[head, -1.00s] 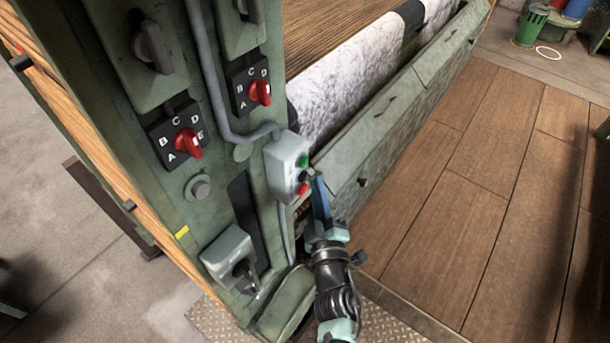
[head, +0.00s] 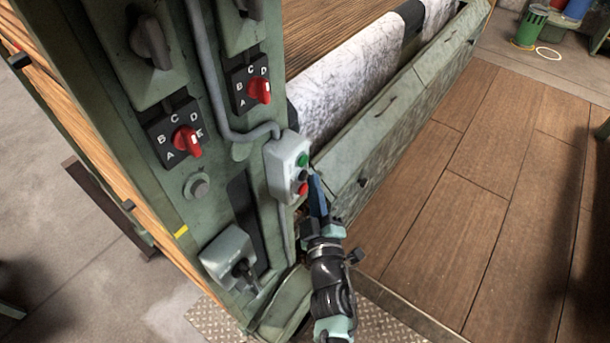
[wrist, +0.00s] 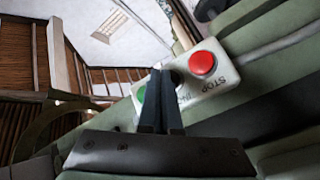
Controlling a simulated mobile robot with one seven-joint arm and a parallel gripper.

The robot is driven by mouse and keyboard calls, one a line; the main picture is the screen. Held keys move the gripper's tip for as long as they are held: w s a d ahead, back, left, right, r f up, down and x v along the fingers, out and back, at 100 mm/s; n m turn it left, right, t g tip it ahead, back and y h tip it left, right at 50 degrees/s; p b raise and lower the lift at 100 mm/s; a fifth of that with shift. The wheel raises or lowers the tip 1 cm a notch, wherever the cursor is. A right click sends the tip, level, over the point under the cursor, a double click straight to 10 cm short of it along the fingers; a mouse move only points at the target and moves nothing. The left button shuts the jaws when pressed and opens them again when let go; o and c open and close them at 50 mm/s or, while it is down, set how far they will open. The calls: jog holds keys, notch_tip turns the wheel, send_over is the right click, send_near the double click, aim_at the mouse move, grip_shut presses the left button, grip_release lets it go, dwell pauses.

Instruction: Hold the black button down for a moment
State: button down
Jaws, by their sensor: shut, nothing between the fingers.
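A pale grey control box (head: 281,168) is fixed to the green machine post, and it also shows in the wrist view (wrist: 222,80). In the head view its face carries a green button (head: 302,159), a black button (head: 303,175) in the middle and a red button (head: 302,188). My gripper (head: 313,174) is shut and empty, its tips right at the black button. In the wrist view my fingers (wrist: 160,72) lie between the green button (wrist: 141,94) and the red button (wrist: 202,62) and cover most of the black one. I cannot tell whether they touch it.
Red rotary switches (head: 187,142) and a grey lever switch box (head: 228,255) sit on the post left of the control box. A grey conduit (head: 215,100) runs into the box. Green machine panels (head: 375,130) lie behind my gripper. The wooden floor (head: 480,180) to the right is clear.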

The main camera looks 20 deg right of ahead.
jog(key=shift+w+a+b, duration=0.35)
jog(key=shift+w+b, duration=0.05)
dwell(1.6)
jog(key=shift+s+d, duration=0.1)
dwell(1.6)
jog(key=shift+s+d+p, duration=0.55)
jog(key=shift+s+p, duration=0.1)
jog(key=shift+p, duration=0.15)
jog(key=shift+s, duration=0.1)
jog(key=s+d+p, duration=0.1)
jog(key=s, duration=0.1)
jog(key=s+d+p, duration=0.1)
jog(key=d+p, duration=0.1)
jog(key=shift+s, duration=0.4)
jog(key=shift+f, duration=0.1)
